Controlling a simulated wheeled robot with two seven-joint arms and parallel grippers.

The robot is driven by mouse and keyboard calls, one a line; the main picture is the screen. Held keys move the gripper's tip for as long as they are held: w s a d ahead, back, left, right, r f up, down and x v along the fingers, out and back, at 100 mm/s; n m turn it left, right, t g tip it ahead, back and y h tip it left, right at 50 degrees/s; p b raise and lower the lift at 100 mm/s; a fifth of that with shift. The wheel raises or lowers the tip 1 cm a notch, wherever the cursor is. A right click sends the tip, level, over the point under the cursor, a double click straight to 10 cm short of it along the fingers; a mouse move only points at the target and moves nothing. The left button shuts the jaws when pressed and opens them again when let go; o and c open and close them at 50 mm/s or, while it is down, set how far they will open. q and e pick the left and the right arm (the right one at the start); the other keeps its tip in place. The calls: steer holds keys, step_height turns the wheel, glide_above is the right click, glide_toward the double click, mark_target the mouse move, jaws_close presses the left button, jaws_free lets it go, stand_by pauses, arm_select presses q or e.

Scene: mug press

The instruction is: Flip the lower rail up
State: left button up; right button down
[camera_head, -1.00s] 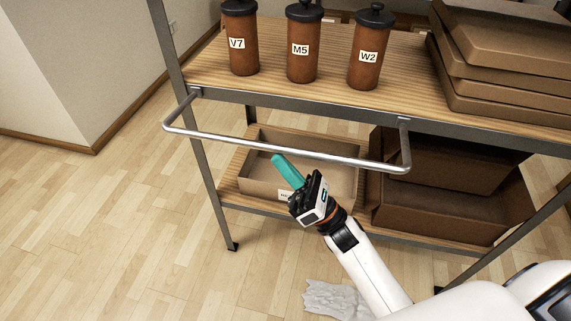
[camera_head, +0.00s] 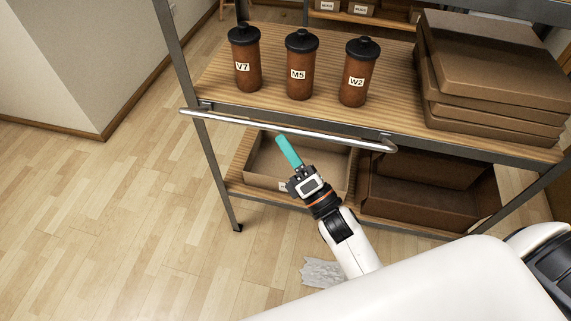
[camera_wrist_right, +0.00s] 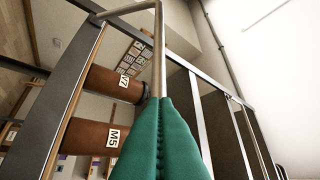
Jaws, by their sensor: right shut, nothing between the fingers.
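The silver rail (camera_head: 245,122) is a bar with bent ends, hinged at the front edge of the upper wooden shelf. It stands out from that edge, close to shelf height. In the right wrist view the rail (camera_wrist_right: 157,50) runs down to the fingertips. My right gripper (camera_head: 283,141) has teal fingers, shut and empty. Its tips are just under the middle of the rail in the head view; I cannot tell whether they touch it. The shut fingers also fill the lower middle of the wrist view (camera_wrist_right: 159,102). My left gripper is not in view.
Three brown canisters with black lids, V7 (camera_head: 246,62), M5 (camera_head: 299,68) and W2 (camera_head: 356,75), stand on the upper shelf (camera_head: 210,80). Stacked cardboard boxes (camera_head: 500,62) are at its right. Open boxes sit on the lower shelf. A grey crumpled item (camera_head: 322,272) lies on the floor.

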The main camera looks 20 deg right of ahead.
mark_target(290, 129)
steer(key=r+m+h+p, duration=0.1)
steer(key=p, duration=0.1)
steer(key=w+d+r+m+g+p, duration=0.1)
steer(key=r+p, duration=0.1)
steer(key=p, duration=0.1)
steer(key=w+r+m+h+p, duration=0.1)
steer(key=r+p, duration=0.1)
steer(key=p, duration=0.1)
steer(key=shift+w+d+r+m+g+h, duration=0.1)
steer(key=shift+w+d+m+g+h, duration=0.05)
steer(key=shift+d+m+g+h, duration=0.2)
steer(key=w+d+r+p, duration=0.1)
steer(key=w+d+r, duration=0.1)
steer(key=w+d, duration=0.2)
steer(key=shift+w+d+r, duration=0.15)
steer(key=shift+w+r, duration=0.2)
steer(key=shift+w, duration=0.9)
steer(key=shift+m, duration=0.25)
